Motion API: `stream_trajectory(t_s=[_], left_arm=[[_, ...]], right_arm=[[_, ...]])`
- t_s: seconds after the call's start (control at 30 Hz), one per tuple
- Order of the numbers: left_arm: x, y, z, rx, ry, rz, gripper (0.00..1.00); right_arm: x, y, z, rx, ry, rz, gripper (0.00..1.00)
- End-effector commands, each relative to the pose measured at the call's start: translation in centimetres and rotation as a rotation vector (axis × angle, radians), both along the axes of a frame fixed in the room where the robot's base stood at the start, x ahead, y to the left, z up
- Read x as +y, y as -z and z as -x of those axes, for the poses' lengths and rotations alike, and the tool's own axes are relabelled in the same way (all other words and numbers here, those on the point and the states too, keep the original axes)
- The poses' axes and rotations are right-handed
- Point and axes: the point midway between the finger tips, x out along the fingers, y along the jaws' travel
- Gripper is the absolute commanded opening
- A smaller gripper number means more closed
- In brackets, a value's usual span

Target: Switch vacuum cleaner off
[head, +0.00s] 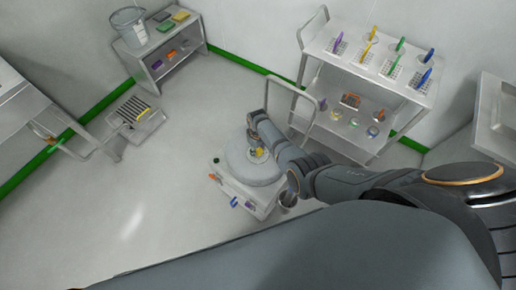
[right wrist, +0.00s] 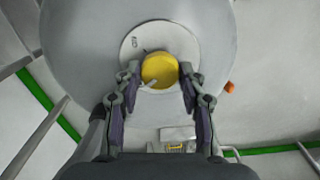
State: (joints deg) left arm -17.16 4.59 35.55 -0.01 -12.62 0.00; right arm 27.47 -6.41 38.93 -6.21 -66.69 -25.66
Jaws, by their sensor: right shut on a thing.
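The vacuum cleaner (head: 242,185) stands on the floor near the middle of the head view, with a round light-grey top and a boxy base. On its top is a yellow knob (right wrist: 159,70) set on a pale round plate (right wrist: 190,43) in the right wrist view. My right gripper (right wrist: 158,82) reaches down over the top, its two fingers shut on the sides of the yellow knob. In the head view the right gripper (head: 257,152) partly hides the knob. My left gripper is not in view.
A wheeled cart (head: 375,72) with coloured tools stands behind to the right. A small shelf with a bucket (head: 130,26) stands at the back left. A low grated item (head: 136,112) lies on the floor at left. The floor left of the cleaner is clear.

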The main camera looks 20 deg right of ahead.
Motion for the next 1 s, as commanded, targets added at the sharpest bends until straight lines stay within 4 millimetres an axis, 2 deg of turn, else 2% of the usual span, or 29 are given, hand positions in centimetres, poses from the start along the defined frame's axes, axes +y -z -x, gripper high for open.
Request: stream_trajectory(t_s=[0.7, 0.73, 0.87, 1.0], left_arm=[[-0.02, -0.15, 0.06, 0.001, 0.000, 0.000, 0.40], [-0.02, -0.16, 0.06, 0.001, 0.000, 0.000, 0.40], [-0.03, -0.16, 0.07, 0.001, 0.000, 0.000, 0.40], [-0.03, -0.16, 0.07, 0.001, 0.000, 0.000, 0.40]], right_arm=[[0.03, 0.01, -0.02, -0.001, -0.067, -0.001, 0.09], [0.02, 0.01, -0.02, -0.001, -0.067, -0.001, 0.45], [0.03, 0.01, -0.02, -0.001, -0.066, -0.001, 0.62], [0.03, 0.00, -0.01, -0.001, -0.066, -0.001, 0.64]])
